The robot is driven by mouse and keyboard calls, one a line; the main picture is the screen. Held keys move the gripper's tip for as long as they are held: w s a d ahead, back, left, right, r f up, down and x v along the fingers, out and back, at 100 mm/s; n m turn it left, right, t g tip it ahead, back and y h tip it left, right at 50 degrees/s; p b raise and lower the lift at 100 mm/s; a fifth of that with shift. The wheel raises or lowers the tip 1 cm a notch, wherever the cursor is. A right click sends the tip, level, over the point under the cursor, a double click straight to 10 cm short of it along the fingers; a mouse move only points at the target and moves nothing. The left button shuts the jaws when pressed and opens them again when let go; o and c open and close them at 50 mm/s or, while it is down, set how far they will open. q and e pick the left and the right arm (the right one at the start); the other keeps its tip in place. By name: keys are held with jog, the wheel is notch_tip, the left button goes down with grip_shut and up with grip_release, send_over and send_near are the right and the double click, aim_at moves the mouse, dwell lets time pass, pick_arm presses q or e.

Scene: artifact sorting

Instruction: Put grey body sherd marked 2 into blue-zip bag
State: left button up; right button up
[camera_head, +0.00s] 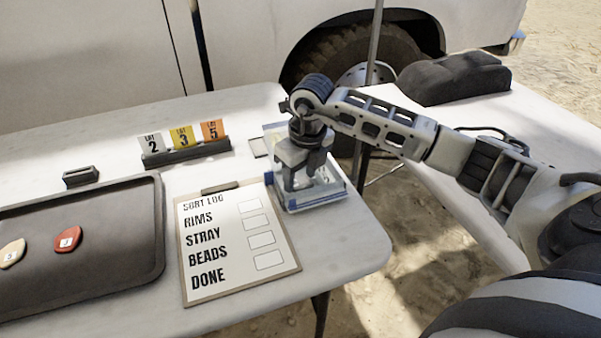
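My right gripper (304,182) points down over the blue-zip bag (318,201), a clear bag with blue edging at the right end of the table. Its two fingers are spread apart, and no sherd shows clearly between them. The gripper hides much of the bag, so I cannot tell what lies in it. I cannot make out a grey sherd marked 2 anywhere. A red sherd (67,239) and a cream sherd (12,253) lie on the dark tray (120,270) at the left. My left gripper is out of view.
A sort log clipboard (236,243) lies between tray and bag. A holder (187,152) with lot cards 2, 3 and 5 stands behind it. A small dark block (81,176) sits behind the tray. A pole (374,60) rises behind my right arm. A vehicle stands behind the table.

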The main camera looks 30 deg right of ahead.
jog(key=shift+r, duration=0.15)
dwell(0.4)
jog(key=shift+r+p, duration=1.6)
jog(key=shift+r, duration=0.5)
jog(key=o, duration=0.6)
